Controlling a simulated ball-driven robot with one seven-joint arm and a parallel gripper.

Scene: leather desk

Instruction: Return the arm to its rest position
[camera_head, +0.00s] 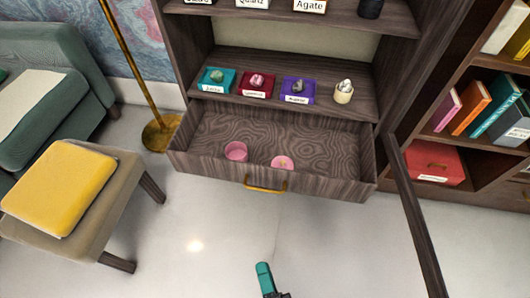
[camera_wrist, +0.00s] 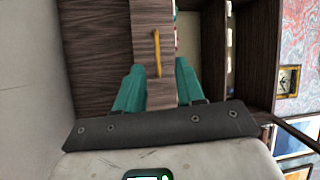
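My gripper (camera_wrist: 158,80) shows in the wrist view as two teal fingers standing apart with nothing held between them. In the head view only a teal tip of my gripper (camera_head: 264,278) shows at the bottom edge, over the floor and below the open drawer (camera_head: 215,165) in the picture. In the wrist view the drawer's brass handle (camera_wrist: 157,52) appears beyond the fingers, in line with the gap. The handle (camera_head: 265,188) also shows on the drawer front in the head view, apart from the gripper. Most of my arm is out of view.
The pulled-out drawer holds two pink round containers (camera_head: 236,151). Coloured trays with stones (camera_head: 257,85) stand on the shelf above. An open cabinet door (camera_head: 415,220) juts out at the right. A stool with a yellow cushion (camera_head: 60,187) is at the left. Bare floor (camera_head: 200,255) lies between.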

